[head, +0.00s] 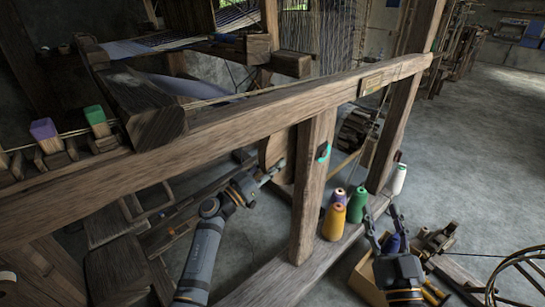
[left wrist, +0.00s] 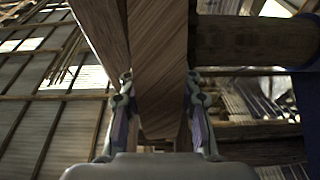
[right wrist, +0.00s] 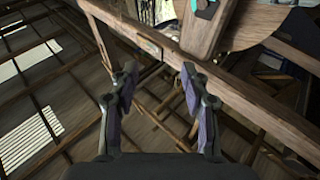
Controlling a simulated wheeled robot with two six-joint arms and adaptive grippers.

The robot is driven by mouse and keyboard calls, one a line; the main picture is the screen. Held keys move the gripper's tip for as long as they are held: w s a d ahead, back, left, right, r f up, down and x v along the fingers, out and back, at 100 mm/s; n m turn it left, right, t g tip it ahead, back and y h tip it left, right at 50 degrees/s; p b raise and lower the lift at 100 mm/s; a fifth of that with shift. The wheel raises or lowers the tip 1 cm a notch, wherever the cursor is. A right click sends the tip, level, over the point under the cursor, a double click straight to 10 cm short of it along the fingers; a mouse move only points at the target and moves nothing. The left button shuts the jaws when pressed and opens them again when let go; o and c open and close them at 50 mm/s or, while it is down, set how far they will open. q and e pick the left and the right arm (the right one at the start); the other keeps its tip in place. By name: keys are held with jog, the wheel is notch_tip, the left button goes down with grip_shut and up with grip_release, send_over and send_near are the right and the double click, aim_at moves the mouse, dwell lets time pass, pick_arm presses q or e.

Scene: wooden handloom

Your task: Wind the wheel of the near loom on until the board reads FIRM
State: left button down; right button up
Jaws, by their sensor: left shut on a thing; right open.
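The near loom's long beam (head: 230,128) crosses the head view and meets an upright post (head: 312,190). A pale wooden piece (head: 276,150), seemingly part of the wheel, shows behind the post; most of it is hidden. My left gripper (head: 273,172) is at that piece. In the left wrist view my left gripper (left wrist: 160,110) is shut on a wooden bar (left wrist: 158,65), with a finger on each side. A small plate (head: 371,83) is on the beam; its lettering is too small to read. My right gripper (head: 393,222) is open and empty; its fingers also stand apart in the right wrist view (right wrist: 158,85).
A dark fitting with a teal edge (head: 323,152) is on the post. Yellow (head: 334,222), green (head: 357,204) and white (head: 399,178) thread cones stand right of the post. A round frame (head: 520,275) stands at lower right. Floor (head: 480,140) beyond is clear.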

pick_arm(q)
jog(key=shift+r+p, duration=0.2)
jog(key=shift+p, duration=0.55)
pick_arm(e)
notch_tip(320, 180, down, 7)
jog(key=g, duration=0.4)
jog(key=shift+f, duration=0.2)
pick_arm(q)
jog(key=c, duration=0.9)
grip_release()
jog(key=shift+c, duration=0.2)
jog(key=shift+s+a+f, duration=0.1)
jog(key=v, duration=1.2)
jog(key=shift+r, duration=0.25)
